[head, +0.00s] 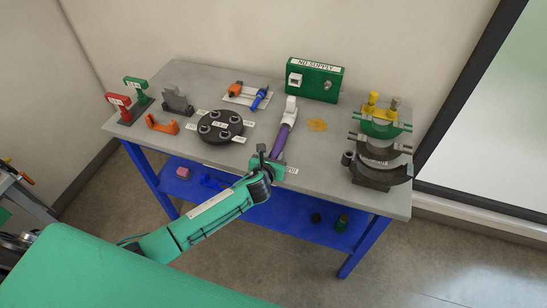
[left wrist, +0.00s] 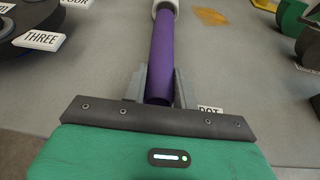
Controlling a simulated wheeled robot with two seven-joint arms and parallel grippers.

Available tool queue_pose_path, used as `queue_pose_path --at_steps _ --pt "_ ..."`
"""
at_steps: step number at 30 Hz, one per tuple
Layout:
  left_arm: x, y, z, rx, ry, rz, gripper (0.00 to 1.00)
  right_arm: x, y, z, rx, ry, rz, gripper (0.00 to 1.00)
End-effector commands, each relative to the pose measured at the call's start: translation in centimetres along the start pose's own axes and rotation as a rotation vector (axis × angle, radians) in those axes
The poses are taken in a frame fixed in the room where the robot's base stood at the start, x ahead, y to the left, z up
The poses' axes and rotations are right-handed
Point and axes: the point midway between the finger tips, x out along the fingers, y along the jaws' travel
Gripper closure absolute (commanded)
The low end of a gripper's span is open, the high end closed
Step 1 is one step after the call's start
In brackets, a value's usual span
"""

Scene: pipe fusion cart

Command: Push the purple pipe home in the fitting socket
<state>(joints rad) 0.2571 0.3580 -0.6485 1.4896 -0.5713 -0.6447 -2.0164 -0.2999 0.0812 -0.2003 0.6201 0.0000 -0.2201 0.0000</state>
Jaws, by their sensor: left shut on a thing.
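The purple pipe (head: 282,138) lies on the table in the head view, pointing away from me towards the white fitting (head: 290,107). Its far end meets the fitting's near end; how deep it sits inside cannot be told. In the left wrist view the purple pipe (left wrist: 161,55) runs straight up the picture to the white fitting (left wrist: 166,6), which is cut by the top edge. My left gripper (head: 272,160) is shut on the near end of the pipe, with grey fingers (left wrist: 158,85) on both sides of it. My right gripper is not in view.
Left of the pipe stands a round dark turntable (head: 220,127) with labels. A green box (head: 315,79) marked NO SUPPLY stands behind. A clamp machine (head: 380,145) stands right. An orange patch (head: 317,125) lies right of the fitting. The grey table (head: 325,165) is clear near the front.

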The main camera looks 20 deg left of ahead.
Motion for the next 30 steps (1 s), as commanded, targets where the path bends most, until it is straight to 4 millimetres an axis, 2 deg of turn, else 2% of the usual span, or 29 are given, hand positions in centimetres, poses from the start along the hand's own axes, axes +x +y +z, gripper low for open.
queue_pose_path --at_steps 30 --pt "2.4 0.0 1.0 -0.001 0.0 0.0 0.95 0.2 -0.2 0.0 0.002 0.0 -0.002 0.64"
